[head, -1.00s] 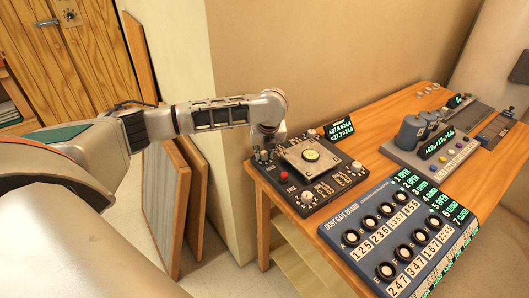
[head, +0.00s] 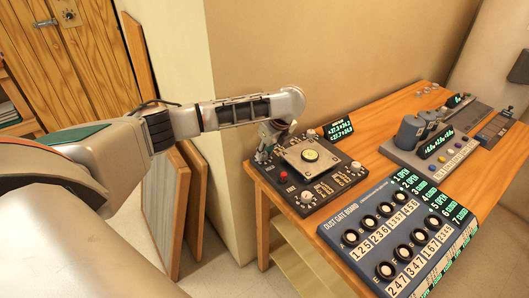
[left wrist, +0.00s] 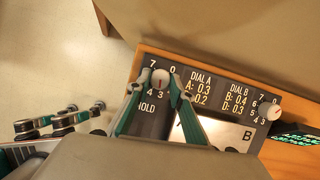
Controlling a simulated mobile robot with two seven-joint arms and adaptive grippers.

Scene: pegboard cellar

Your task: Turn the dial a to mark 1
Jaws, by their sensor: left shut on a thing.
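Dial a is a small pale round knob (left wrist: 160,80) on the dark control panel (left wrist: 226,91), beside printed marks; 7, 0, 4 and 3 are readable around it. A thin reddish line shows on the knob, but I cannot tell exactly which mark it points to. My left gripper (left wrist: 160,77) has its green-edged fingers on either side of the knob and is shut on it. In the head view the left gripper (head: 265,149) is at the back left corner of the panel (head: 291,191) and hides dial a.
Dial B (left wrist: 270,111) is a similar knob farther along the panel. A red button (head: 283,176) and a raised plate with a yellow disc (head: 310,155) are close by. The blue dust gate board (head: 345,224) and a grey console (head: 400,153) share the wooden table.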

